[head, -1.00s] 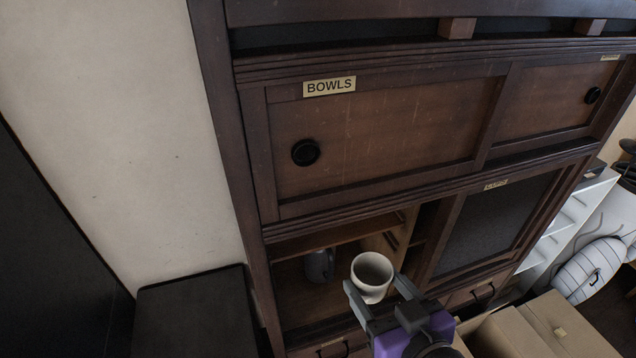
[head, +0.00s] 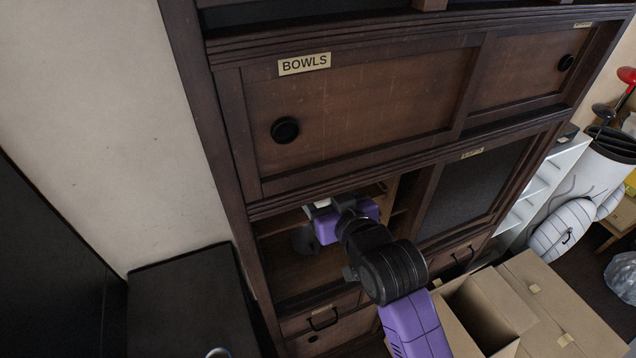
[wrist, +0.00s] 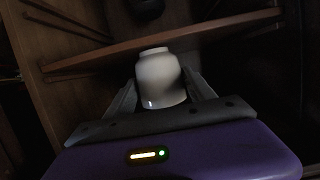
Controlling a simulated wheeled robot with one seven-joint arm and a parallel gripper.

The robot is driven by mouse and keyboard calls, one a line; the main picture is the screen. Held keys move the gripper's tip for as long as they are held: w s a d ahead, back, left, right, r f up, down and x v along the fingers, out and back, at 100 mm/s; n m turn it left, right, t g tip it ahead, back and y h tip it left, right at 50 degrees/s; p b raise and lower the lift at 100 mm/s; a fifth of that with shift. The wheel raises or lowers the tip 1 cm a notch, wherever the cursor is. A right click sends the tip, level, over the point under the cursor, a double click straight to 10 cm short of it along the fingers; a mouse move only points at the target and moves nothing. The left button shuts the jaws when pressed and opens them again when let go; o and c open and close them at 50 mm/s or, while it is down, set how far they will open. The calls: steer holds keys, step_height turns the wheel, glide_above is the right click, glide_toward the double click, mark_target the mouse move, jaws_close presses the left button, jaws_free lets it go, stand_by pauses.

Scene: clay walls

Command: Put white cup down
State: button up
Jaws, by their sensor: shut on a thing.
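The white cup (wrist: 162,82) sits between the two fingers of my gripper (wrist: 160,92) in the wrist view, and the fingers are shut on it. In the head view my gripper (head: 328,212) reaches into the open cabinet compartment (head: 290,275) below the door marked BOWLS, and only a small pale part of the cup shows past it. A wooden shelf board (wrist: 215,32) runs behind the cup in the wrist view. I cannot tell whether the cup touches the board.
A dark grey mug (head: 304,240) stands in the compartment, partly hidden behind my gripper. The BOWLS door (head: 370,115) above is shut. A dark mesh door (head: 475,185) is at the right. Open cardboard boxes (head: 540,310) stand at the lower right, and a black cabinet (head: 180,305) at the left.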

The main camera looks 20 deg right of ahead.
steer(key=w, duration=0.2)
steer(key=shift+w+r, duration=0.15)
steer(key=shift+w, duration=0.2)
steer(key=shift+s+f+p, duration=0.15)
steer(key=shift+f+p, duration=0.05)
steer(key=shift+p, duration=0.25)
steer(key=shift+f, duration=0.1)
steer(key=o, duration=1.6)
steer(key=b+v, duration=0.1)
steer(key=v, duration=1.1)
steer(key=shift+b, duration=0.3)
steer(key=shift+s, duration=0.1)
